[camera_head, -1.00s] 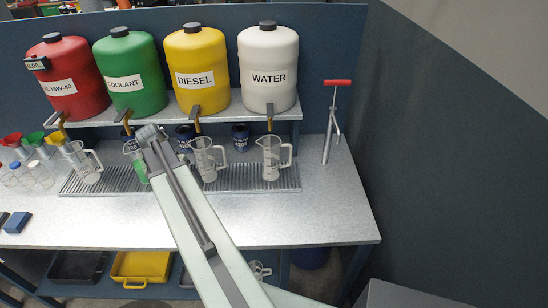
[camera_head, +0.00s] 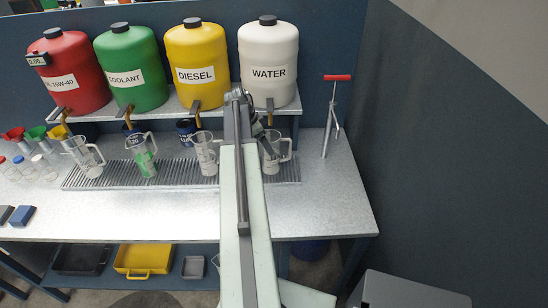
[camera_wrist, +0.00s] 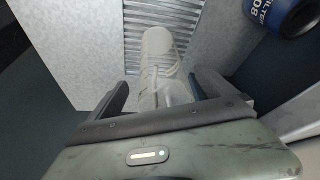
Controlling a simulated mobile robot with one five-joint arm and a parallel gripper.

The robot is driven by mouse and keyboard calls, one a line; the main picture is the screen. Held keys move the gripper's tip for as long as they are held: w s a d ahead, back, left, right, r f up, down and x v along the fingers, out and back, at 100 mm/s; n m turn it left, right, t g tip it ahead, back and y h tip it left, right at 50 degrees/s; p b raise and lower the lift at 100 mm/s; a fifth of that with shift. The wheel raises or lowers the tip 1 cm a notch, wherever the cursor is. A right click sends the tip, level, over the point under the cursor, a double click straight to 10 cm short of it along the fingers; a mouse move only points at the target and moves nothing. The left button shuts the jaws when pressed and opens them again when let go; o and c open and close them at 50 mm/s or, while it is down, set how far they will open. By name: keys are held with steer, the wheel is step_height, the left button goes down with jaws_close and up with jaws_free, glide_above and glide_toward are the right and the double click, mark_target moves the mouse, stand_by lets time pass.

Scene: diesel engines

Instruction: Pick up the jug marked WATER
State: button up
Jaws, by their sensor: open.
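The word WATER is on a white tank (camera_head: 269,72) with a black cap, at the right end of the raised shelf. A clear jug (camera_head: 275,152) with a handle stands below that tank on the right end of the drip grille; I see no readable mark on it. My gripper (camera_wrist: 165,95) is open. In the head view it is partly hidden behind my arm, close to this jug. In the wrist view a pale clear jug (camera_wrist: 158,75) lies between and beyond the two fingers; I cannot tell whether they touch it.
Red, green and yellow tanks (camera_head: 196,65) stand left of the white one. Other clear jugs (camera_head: 143,158) stand on the grille (camera_head: 108,178). A blue filter (camera_wrist: 285,14) is near the right finger. A red-handled tool (camera_head: 334,115) stands right. The front bench is mostly clear.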

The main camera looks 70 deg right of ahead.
steer(key=b+x, duration=0.4)
steer(key=x, duration=0.1)
steer(key=shift+d+b, duration=0.1)
steer(key=shift+b, duration=0.2)
steer(key=c, duration=1.5)
steer(key=shift+w+r, duration=0.1)
